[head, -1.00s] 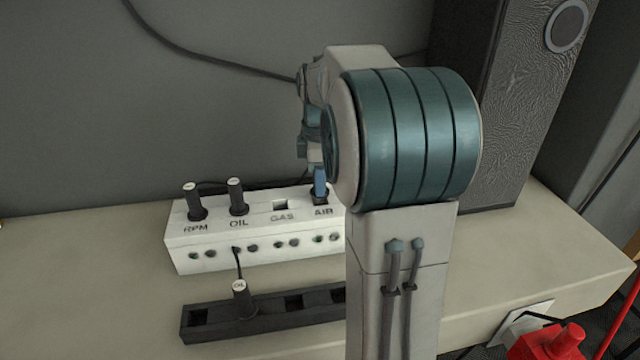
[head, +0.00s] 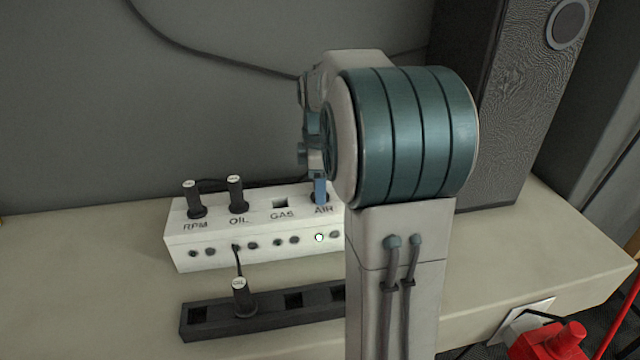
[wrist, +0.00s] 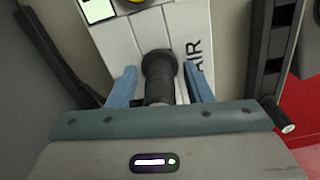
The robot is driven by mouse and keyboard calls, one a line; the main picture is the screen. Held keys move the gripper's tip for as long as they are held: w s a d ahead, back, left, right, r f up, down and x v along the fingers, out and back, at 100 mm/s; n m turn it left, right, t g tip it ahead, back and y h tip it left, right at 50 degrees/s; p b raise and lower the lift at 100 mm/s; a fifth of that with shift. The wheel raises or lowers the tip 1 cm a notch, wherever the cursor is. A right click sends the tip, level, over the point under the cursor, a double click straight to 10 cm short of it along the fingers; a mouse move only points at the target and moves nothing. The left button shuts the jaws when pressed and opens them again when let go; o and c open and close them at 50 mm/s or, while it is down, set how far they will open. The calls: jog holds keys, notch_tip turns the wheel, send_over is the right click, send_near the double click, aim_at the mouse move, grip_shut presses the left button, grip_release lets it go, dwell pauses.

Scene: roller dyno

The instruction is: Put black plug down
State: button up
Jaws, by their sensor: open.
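A black plug (wrist: 160,75) stands in the white box beside the AIR label in the wrist view. My gripper (wrist: 160,88) has one blue finger on each side of it, open, with narrow gaps showing. In the head view my gripper (head: 319,188) is over the AIR position of the white box (head: 195,256). The arm hides most of that plug there. The GAS socket (head: 281,203) is empty.
Black plugs stand at RPM (head: 195,200) and OIL (head: 237,196). A black strip (head: 270,320) in front holds another OIL plug (head: 241,297), with other slots empty. A dark speaker-like box (head: 500,110) stands behind at right. Bench left of the box is clear.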

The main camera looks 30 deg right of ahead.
notch_tip(320, 180, up, 13)
jog(key=shift+f+p, duration=0.15)
jog(key=shift+p, duration=0.55)
jog(key=s+a+f+m+t, duration=0.1)
jog(key=s+a+f+m, duration=0.3)
jog(key=s+f, duration=0.1)
jog(key=s+a+f+m+t, duration=0.1)
jog(key=s+a+f+m, duration=0.3)
jog(key=s, duration=0.3)
jog(key=s+a+f+m, duration=0.5)
jog(key=s+a, duration=0.1)
jog(key=shift+s+f+t, duration=0.3)
jog(key=shift+t, duration=0.1)
jog(key=shift+d, duration=0.1)
jog(key=w+p+v, duration=0.3)
jog(key=p+v, duration=0.7)
jog(key=v, duration=0.2)
jog(key=shift+r, duration=0.75)
jog(key=shift+f, duration=0.15)
